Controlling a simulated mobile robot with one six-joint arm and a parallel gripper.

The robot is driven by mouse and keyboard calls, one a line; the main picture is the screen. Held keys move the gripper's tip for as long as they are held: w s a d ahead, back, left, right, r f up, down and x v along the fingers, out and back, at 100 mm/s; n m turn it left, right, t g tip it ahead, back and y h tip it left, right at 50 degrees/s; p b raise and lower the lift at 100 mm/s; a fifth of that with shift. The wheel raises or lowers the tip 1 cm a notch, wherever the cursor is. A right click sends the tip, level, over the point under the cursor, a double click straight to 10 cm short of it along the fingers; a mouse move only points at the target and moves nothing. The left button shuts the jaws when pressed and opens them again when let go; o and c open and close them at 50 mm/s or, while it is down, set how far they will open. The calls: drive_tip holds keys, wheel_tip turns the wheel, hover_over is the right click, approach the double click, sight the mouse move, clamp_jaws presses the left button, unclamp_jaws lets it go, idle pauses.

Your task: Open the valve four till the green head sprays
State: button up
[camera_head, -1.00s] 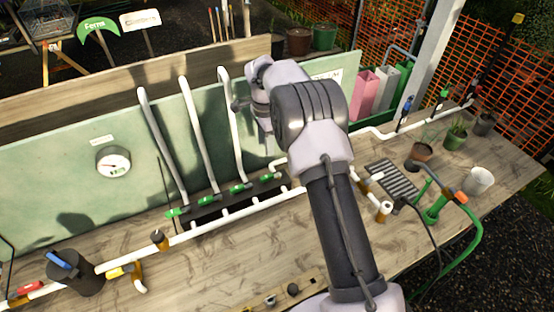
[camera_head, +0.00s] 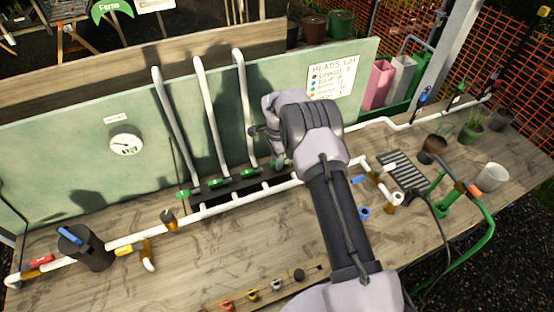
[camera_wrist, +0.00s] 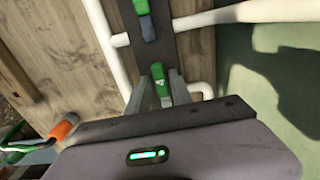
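The valve manifold is a dark strip with green valve handles in a row; the leftmost handle (camera_head: 183,194) and two others show in the head view. The handle at the right end, valve four by its place, is mostly hidden by my arm there. In the wrist view a green handle (camera_wrist: 160,82) lies between the two fingers of my gripper (camera_wrist: 160,88). The fingers stand apart on either side of it, and I see no firm grip. A neighbouring green handle (camera_wrist: 141,8) shows beyond. The green head (camera_head: 460,88) stands at the back right, with no spray visible.
A white pipe (camera_head: 140,234) runs along the bench before the manifold. Upright white pipes (camera_head: 206,115) rise behind it. A gauge (camera_head: 125,140) and a heads list (camera_head: 332,78) are on the green board. Blue (camera_head: 425,94) and red heads flank the green one. Pots stand right.

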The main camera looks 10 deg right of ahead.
clamp_jaws()
idle(1.2)
